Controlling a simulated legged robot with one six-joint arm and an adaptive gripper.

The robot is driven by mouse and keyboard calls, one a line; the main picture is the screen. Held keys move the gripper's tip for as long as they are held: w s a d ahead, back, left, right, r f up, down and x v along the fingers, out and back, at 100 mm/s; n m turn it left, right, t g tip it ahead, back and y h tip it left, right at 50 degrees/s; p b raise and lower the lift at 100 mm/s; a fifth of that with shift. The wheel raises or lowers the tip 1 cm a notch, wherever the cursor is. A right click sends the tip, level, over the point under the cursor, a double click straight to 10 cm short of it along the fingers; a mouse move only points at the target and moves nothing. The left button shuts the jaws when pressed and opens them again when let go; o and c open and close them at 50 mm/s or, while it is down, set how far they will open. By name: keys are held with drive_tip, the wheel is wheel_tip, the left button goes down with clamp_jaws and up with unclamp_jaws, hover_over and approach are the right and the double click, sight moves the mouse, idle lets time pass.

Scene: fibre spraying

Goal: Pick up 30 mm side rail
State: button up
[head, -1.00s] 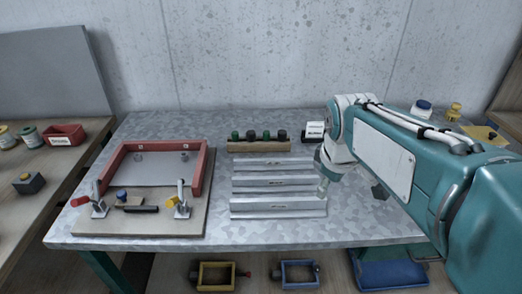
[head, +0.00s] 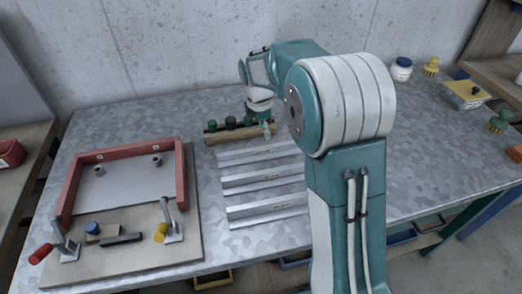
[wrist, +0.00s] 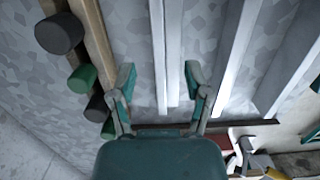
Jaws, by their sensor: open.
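Three pale metal side rails lie parallel on the bench: a back rail (head: 255,152), a middle rail (head: 262,174) and a front rail (head: 264,206). Their small labels are too small to read, so I cannot tell which is the 30 mm one. My gripper (head: 266,132) is above the bench by the back rail, partly hidden by my arm. In the wrist view, my gripper (wrist: 160,80) is open and empty. The back rail (wrist: 164,50) runs between its fingers, apparently below them. The middle rail (wrist: 236,60) and front rail (wrist: 290,62) are to the right.
A wooden rack (head: 213,137) with green and black knobs stands just behind the back rail. A red-sided fixture (head: 182,180) with toggle clamps sits at left. A white jar (head: 401,69) and yellow items stand at right back.

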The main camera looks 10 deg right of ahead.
sight(261, 147)
wheel_tip(261, 147, down, 2)
drive_tip(key=shift+f, duration=0.1)
drive_tip(key=shift+a+f, duration=0.2)
drive_tip(key=shift+f, duration=0.1)
drive_tip(key=f, duration=0.4)
drive_tip(key=shift+w+a+f, duration=0.15)
drive_tip(key=shift+a+f, duration=0.1)
drive_tip(key=shift+a, duration=0.1)
drive_tip(key=shift+d+f, duration=0.15)
drive_tip(key=shift+d, duration=0.2)
drive_tip(key=shift+a, duration=0.1)
clamp_jaws()
drive_tip(key=shift+a, duration=0.15)
